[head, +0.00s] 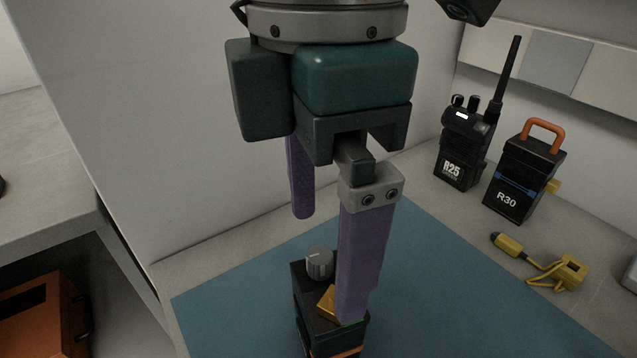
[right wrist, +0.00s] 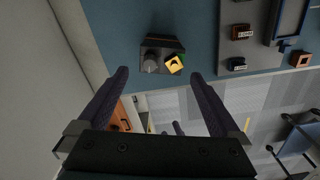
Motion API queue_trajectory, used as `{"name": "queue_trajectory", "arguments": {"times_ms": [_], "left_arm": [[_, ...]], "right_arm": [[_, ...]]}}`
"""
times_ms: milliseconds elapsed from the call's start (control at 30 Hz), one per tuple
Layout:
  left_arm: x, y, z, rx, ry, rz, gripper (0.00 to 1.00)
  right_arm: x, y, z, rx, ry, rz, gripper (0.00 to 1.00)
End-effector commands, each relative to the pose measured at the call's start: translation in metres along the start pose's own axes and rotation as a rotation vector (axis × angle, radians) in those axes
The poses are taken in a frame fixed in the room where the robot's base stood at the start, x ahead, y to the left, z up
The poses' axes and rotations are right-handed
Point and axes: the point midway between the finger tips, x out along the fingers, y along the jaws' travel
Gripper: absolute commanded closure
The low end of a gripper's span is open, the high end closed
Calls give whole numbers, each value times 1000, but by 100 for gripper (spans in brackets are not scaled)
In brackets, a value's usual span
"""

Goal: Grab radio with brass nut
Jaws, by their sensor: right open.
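A black radio with a grey knob and a brass nut (head: 300,295) stands on the blue mat, at the bottom of the head view. Its brass nut (head: 326,303) is partly covered by a finger there. My right gripper (head: 326,268) is open, its purple fingers pointing down at the radio's top. One finger is in front of the radio; I cannot tell whether it touches. In the right wrist view the radio (right wrist: 162,43) lies ahead of the gap between the spread fingers (right wrist: 158,75), with nothing held. My left gripper is not in view.
Radio R25 (head: 462,155) with a long antenna and radio R30 (head: 520,180) with an orange handle stand at the back right. A yellow cabled item (head: 570,272) lies right of the blue mat (head: 440,285). A pale wall panel rises behind the gripper.

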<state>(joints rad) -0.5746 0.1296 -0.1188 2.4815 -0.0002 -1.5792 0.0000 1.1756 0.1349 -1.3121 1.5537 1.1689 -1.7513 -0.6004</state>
Motion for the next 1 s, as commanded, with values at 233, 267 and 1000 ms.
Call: {"name": "queue_trajectory", "arguments": {"times_ms": [233, 267, 1000], "left_arm": [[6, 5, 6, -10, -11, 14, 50], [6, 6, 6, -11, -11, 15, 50], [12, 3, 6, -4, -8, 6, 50]], "right_arm": [[34, 0, 1, 5, -1, -1, 0], [36, 0, 1, 6, -1, -1, 0], [87, 4, 3, 6, 0, 0, 12]]}}
